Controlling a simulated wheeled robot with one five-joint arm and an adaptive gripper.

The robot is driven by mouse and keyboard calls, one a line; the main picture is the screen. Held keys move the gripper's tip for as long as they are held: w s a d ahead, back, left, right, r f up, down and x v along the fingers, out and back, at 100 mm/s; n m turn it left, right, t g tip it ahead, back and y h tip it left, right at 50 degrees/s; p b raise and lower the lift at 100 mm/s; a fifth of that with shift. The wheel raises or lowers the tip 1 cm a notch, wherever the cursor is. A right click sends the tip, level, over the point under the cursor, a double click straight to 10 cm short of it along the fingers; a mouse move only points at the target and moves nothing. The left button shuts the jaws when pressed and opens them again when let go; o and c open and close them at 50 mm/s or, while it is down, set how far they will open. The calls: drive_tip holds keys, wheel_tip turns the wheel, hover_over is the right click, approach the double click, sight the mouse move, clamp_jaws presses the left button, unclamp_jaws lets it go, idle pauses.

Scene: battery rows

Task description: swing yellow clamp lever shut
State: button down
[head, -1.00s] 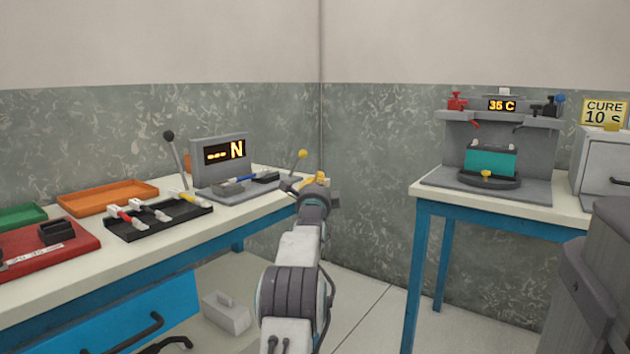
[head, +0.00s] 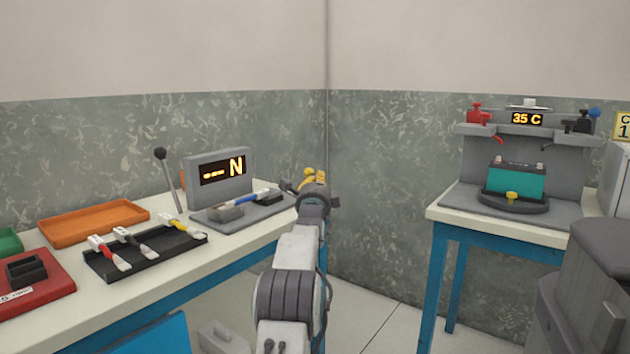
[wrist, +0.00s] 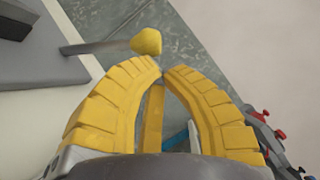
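The clamp lever's yellow knob (wrist: 147,41) sits just past my fingertips in the wrist view, on a grey rod (wrist: 95,47) coming from the left. In the head view the knob (head: 308,171) shows close to my gripper at the right end of the grey display station (head: 222,172); the rod is mostly hidden there. My gripper (wrist: 161,70) has yellow ribbed fingers curved together, tips almost meeting, with nothing held between them. It also shows in the head view (head: 316,177). I cannot tell whether a fingertip touches the knob.
A teal battery (head: 516,180) stands on the right table. Floor between the tables is clear.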

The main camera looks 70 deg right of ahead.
drive_tip(key=shift+r, duration=0.1)
idle(0.3)
drive_tip(key=shift+w+r+n+p, duration=0.25)
drive_tip(key=shift+n+p, duration=0.15)
drive_tip(key=shift+p, duration=0.4)
